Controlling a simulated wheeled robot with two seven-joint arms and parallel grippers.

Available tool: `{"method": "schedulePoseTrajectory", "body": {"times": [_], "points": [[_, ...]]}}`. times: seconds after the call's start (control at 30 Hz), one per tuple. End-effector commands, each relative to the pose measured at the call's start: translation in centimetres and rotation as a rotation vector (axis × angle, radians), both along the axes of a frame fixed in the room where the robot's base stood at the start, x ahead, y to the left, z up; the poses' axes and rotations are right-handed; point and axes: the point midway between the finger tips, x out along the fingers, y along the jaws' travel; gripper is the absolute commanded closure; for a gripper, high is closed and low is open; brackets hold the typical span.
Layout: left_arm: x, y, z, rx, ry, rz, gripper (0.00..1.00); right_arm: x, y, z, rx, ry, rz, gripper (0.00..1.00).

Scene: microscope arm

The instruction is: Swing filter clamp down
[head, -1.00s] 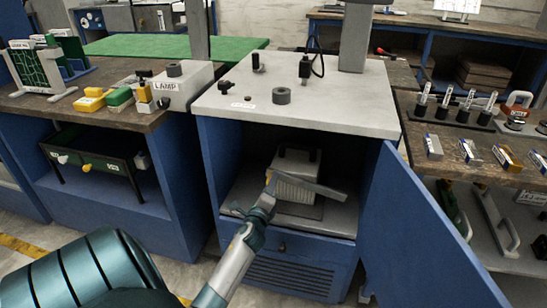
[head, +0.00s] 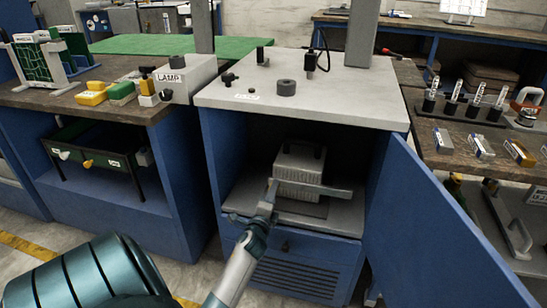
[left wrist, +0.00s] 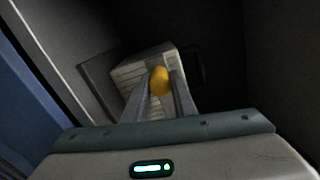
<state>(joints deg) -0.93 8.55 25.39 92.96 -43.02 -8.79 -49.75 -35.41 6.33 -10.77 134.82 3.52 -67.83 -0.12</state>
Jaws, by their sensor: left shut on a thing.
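The filter (head: 297,168), a pale ribbed box, stands inside the open blue cabinet under the white top. The clamp, a flat grey bar (head: 328,190), lies nearly level across its front. My left gripper (head: 271,190) is at the bar's left end. In the left wrist view its fingers (left wrist: 160,88) are shut on a yellow knob (left wrist: 160,80), with the filter (left wrist: 135,72) just behind. The grip hides the bar's left end in the head view. My right gripper is not in view.
The cabinet's blue door (head: 440,225) stands open on the right. A drawer front (head: 300,245) is below the filter's shelf. The white top (head: 330,100) overhangs the opening. Workbenches stand on both sides.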

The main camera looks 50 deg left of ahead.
Motion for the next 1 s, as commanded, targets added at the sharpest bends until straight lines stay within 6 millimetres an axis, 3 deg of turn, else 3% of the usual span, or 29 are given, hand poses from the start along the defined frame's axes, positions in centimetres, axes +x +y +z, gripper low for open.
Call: {"method": "schedulePoseTrajectory", "body": {"times": [0.33, 0.37, 0.43, 0.8, 1.0], "points": [[-0.1, -0.2, -0.6, -0.009, 0.005, 0.000, 1.00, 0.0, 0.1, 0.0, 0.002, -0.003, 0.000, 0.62], [-0.1, -0.2, -0.6, -0.010, 0.006, 0.000, 0.71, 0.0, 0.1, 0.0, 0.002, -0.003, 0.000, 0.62], [-0.1, -0.1, -0.6, -0.009, 0.005, 0.000, 0.57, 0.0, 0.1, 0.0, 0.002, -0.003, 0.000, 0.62], [-0.2, -0.2, -0.3, -0.005, 0.003, -0.001, 0.57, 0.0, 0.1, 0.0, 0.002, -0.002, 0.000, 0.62], [-1.3, -0.9, -0.4, -0.006, 0.004, -0.001, 0.57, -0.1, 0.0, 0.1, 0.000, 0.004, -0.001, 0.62]]}}
